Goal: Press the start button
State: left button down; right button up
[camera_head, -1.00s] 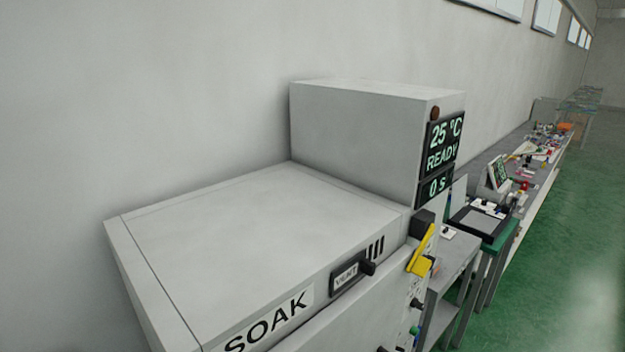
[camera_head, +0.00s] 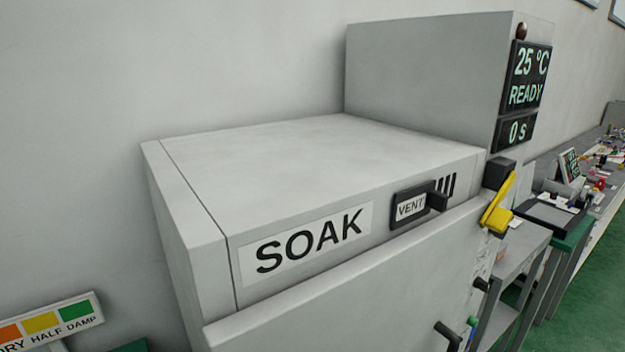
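A large grey machine (camera_head: 330,150) labelled SOAK fills the middle of the view. Its display (camera_head: 526,85) reads 25 °C, READY and 0 s. A yellow lever (camera_head: 497,207) sits on a dark mount at its right front edge. Below the lever, a small green part (camera_head: 473,321) and black knobs (camera_head: 480,285) show side-on on the front. I cannot tell whether the green part is the start button, and no start label is readable. Neither of my grippers is in view.
A dark VENT slider (camera_head: 412,206) is on the upper front. A black handle (camera_head: 448,333) juts out below. Cluttered benches (camera_head: 590,225) stand to the right, with green floor (camera_head: 600,310) beside them. A colour-coded sign (camera_head: 45,322) is at lower left.

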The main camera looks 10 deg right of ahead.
aim_at(471, 322)
jog(key=k+l, duration=0.1)
jog(key=l, duration=0.35)
jog(key=k+l+z, duration=0.15)
jog(key=l, duration=0.3)
jog(key=k+l, duration=0.1)
jog(key=l, duration=0.4)
jog(key=k+l+z, duration=0.1)
jog(key=l, duration=0.35)
